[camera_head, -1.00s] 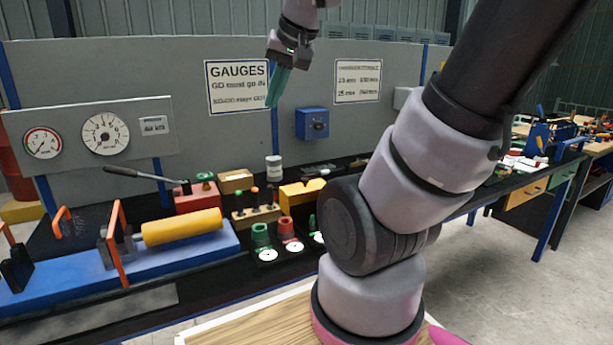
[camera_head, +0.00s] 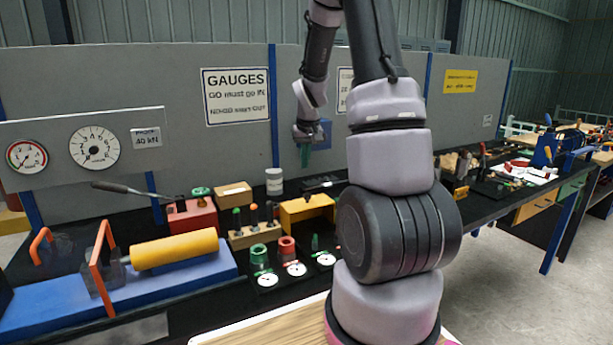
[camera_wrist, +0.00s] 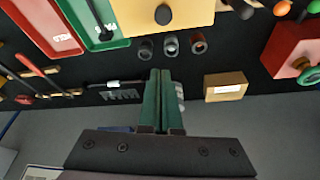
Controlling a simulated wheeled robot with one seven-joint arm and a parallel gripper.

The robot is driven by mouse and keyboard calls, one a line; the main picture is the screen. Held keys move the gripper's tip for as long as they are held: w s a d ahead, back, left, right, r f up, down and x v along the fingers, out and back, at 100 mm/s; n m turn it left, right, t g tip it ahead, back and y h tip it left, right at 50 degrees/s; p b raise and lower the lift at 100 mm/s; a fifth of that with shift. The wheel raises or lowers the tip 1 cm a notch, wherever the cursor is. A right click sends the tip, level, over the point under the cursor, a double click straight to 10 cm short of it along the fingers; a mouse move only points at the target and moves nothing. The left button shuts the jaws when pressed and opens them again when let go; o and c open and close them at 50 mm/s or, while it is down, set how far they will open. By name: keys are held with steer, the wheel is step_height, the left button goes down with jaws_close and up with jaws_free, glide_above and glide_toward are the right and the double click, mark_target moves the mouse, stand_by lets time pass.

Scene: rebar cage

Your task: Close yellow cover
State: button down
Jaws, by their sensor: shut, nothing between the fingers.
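A yellow box-like piece (camera_head: 308,209), likely the yellow cover, sits on the black bench behind the row of white dials. In the wrist view a yellow panel with a black knob (camera_wrist: 140,15) shows at the top edge, partly cut off. I cannot tell whether it is open or shut. My gripper (camera_head: 305,157) hangs above and behind it, near the grey back panel, fingers pointing down. Its green fingers (camera_wrist: 161,88) are together and empty in the wrist view, apart from the yellow panel.
A yellow cylinder (camera_head: 174,250) lies on a blue press at the left. A red block (camera_head: 192,217), a cardboard box (camera_head: 233,192) and a tool rack (camera_head: 254,236) stand left of the yellow piece. Red (camera_wrist: 42,24) and green (camera_wrist: 92,20) trays show in the wrist view.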

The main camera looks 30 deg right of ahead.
step_height(320, 180, down, 9)
steer(key=shift+r, duration=0.2)
steer(key=shift+s+a+f, duration=0.1)
steer(key=shift+s+a, duration=0.05)
steer(key=shift+s, duration=0.35)
